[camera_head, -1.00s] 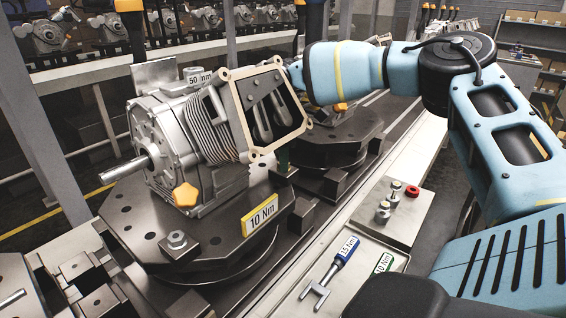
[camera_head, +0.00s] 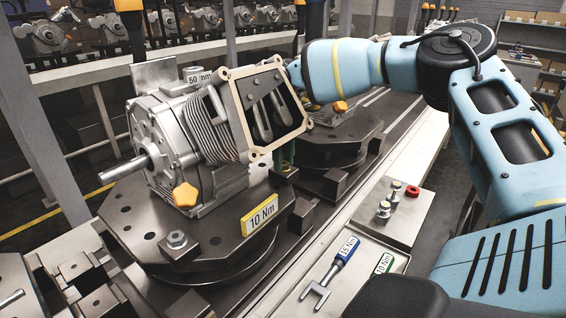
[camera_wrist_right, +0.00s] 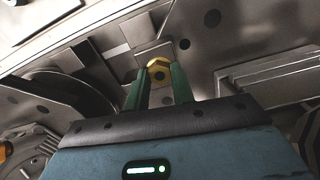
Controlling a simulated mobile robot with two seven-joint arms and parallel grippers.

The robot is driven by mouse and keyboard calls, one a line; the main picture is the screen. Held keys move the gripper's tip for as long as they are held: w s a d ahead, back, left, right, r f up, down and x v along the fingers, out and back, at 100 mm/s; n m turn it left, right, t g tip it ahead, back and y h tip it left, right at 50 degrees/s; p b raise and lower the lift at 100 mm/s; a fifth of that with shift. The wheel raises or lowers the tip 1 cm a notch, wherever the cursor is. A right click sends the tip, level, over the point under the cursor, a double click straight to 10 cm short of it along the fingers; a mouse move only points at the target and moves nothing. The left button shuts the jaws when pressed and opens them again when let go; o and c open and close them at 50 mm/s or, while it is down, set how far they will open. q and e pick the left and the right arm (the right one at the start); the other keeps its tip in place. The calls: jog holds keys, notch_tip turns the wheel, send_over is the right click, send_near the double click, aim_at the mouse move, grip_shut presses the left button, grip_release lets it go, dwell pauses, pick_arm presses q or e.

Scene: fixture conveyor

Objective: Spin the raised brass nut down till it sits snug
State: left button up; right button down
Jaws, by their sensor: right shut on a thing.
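The brass nut (camera_wrist_right: 158,66) shows in the right wrist view between the green fingers of my right gripper (camera_wrist_right: 159,76), which are shut on it. Its dark centre hole faces the camera. In the head view my right gripper (camera_head: 287,155) is low behind the engine's open side, mostly hidden, with only a bit of green showing. The nut cannot be seen there. The engine (camera_head: 190,135) stands on a dark round fixture plate (camera_head: 215,240). My left gripper is not in view.
A blue-handled tool (camera_head: 335,268) lies on a tray at the right, near small knobs and a red ring (camera_head: 412,191). A hex bolt (camera_head: 177,239) sits at the plate's front. Another fixture plate (camera_head: 340,140) stands behind.

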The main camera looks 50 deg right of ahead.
jog(key=shift+m, duration=0.3)
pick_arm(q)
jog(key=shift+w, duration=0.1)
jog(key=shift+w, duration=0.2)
pick_arm(e)
jog(key=c, duration=1.3)
grip_release()
jog(key=shift+c, duration=0.2)
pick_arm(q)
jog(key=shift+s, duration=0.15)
